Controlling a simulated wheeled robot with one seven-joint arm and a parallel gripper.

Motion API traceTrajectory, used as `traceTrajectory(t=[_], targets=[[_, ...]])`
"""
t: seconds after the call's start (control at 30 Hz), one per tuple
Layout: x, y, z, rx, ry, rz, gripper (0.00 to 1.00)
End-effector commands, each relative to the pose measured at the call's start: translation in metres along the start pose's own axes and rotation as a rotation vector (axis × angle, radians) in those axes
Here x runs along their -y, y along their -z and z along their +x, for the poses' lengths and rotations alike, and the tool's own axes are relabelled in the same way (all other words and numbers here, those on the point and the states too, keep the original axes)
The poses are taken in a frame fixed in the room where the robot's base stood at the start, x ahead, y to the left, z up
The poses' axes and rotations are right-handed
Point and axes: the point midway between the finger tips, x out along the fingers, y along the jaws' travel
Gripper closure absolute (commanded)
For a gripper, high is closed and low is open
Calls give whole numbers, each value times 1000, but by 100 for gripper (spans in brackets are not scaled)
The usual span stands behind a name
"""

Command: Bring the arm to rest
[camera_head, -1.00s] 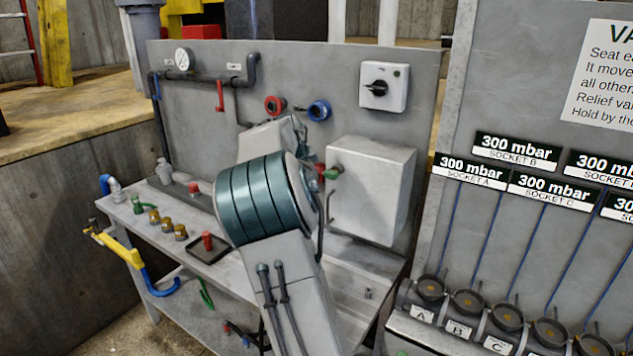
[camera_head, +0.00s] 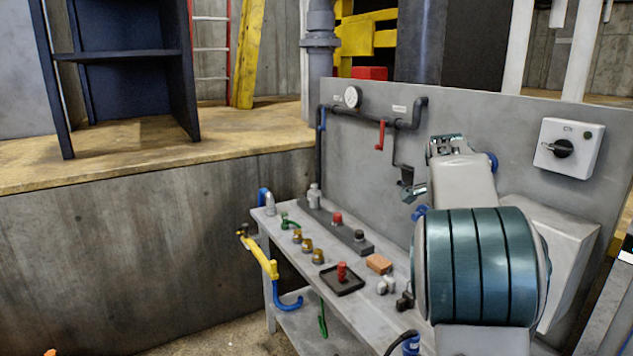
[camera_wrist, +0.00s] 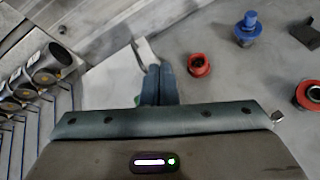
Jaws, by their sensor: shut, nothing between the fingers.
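My gripper (camera_wrist: 158,84) shows in the wrist view with its two teal fingers together and nothing between them. The fingertips appear over or beside a pale box (camera_wrist: 112,80) with a metal handle; I cannot tell whether they touch it. In the head view my arm rises at the right, bent in front of the grey back panel (camera_head: 300,180). Its large teal-banded joint hides part of the panel and the bench. The gripper's fingers cannot be made out clearly there.
The bench (camera_head: 300,265) carries brass fittings, a red plunger (camera_head: 342,272) and an orange-brown block (camera_head: 379,263). A white switch box (camera_head: 567,148) is on the panel. Red (camera_wrist: 199,65) and blue (camera_wrist: 247,29) fittings show in the wrist view. A concrete wall (camera_head: 150,245) stands left.

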Motion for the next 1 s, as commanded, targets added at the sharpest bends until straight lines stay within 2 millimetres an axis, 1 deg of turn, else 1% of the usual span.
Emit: traceTrajectory(t=[0.03, 0.27, 0.47, 0.6, 0.67, 0.7, 0.8, 0.9, 1.0], targets=[[-16, -7, -7, 40, 3, -46, 100], [-78, -54, -33, 184, 38, -321, 100], [-137, -103, -58, 272, 91, -589, 100], [-182, -138, -73, 309, 131, -791, 100], [-202, -153, -78, 319, 147, -880, 100], [-216, -163, -80, 324, 156, -938, 100], [-251, -185, -85, 330, 177, -1084, 100], [-281, -203, -86, 329, 190, -1210, 100], [-304, -216, -85, 327, 196, -1303, 100]])
